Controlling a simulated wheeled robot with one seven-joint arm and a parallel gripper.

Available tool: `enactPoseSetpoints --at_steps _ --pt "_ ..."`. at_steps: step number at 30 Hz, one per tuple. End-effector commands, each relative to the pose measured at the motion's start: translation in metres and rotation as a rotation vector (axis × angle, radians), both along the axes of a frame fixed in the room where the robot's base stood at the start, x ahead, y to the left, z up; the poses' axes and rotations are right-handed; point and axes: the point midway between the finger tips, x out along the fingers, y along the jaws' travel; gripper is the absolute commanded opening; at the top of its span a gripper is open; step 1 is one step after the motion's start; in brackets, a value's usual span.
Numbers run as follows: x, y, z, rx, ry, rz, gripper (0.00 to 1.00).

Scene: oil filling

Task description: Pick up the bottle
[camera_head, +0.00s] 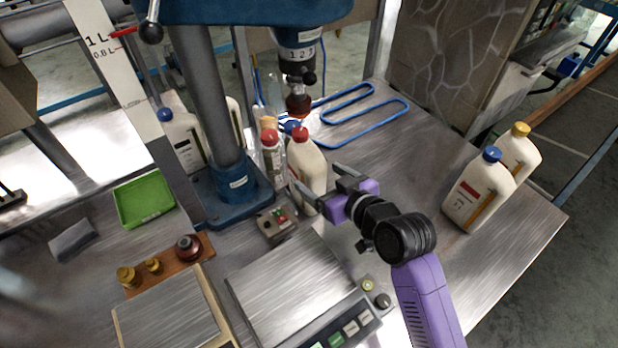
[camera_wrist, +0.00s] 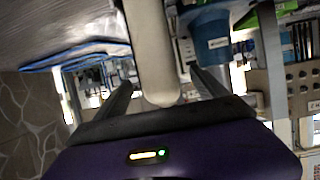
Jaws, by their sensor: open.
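A white bottle with a red cap (camera_head: 307,162) stands on the metal table just right of the blue machine base. My gripper (camera_head: 315,178) is at this bottle, with its fingers open on either side of the lower body. In the wrist view the pale bottle (camera_wrist: 149,45) runs between the two open fingers (camera_wrist: 162,88). Whether either finger touches it cannot be told. Part of the bottle's lower right side is hidden by a finger. Another red-capped bottle (camera_head: 270,150) stands close to its left.
Two white bottles, one blue-capped (camera_head: 480,190) and one yellow-capped (camera_head: 521,150), stand at the right table edge. The blue press stand (camera_head: 236,192), a small control box (camera_head: 277,224) and a scale (camera_head: 290,285) are close by. A blue-capped bottle (camera_head: 184,140) stands behind the column.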

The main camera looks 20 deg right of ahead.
Motion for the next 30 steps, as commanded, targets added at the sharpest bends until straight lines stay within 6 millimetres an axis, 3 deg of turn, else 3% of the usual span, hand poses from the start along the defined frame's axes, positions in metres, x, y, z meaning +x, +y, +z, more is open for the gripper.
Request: enactPoseSetpoints --at_steps 18,28,30 --pt "0.064 0.008 -0.022 -0.003 -0.003 0.0 0.82" --pt "0.069 0.009 -0.026 -0.003 -0.005 -0.001 0.82" --pt "0.069 0.009 -0.026 -0.003 -0.005 -0.001 0.7"
